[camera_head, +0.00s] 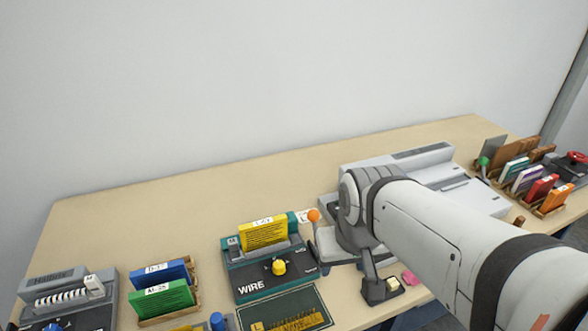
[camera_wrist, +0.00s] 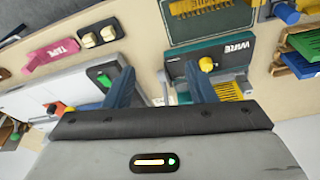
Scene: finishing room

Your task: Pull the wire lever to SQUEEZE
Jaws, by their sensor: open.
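In the wrist view the WIRE machine (camera_wrist: 181,70) is at upper right, and a thin pale rod (camera_wrist: 164,88) shows between the fingers. My gripper (camera_wrist: 158,88) is open, its blue-grey fingers on either side of that rod. Contact cannot be told. The gripper body hides the lower part of the wrist view.
A large pale grey machine (camera_head: 440,160) stands to the right, behind my arm. Blue and green blocks (camera_head: 162,299) in a wooden rack stand left of the WIRE machine. A pink TAPE piece (camera_wrist: 55,55) lies near the front edge. The table's back left is clear.

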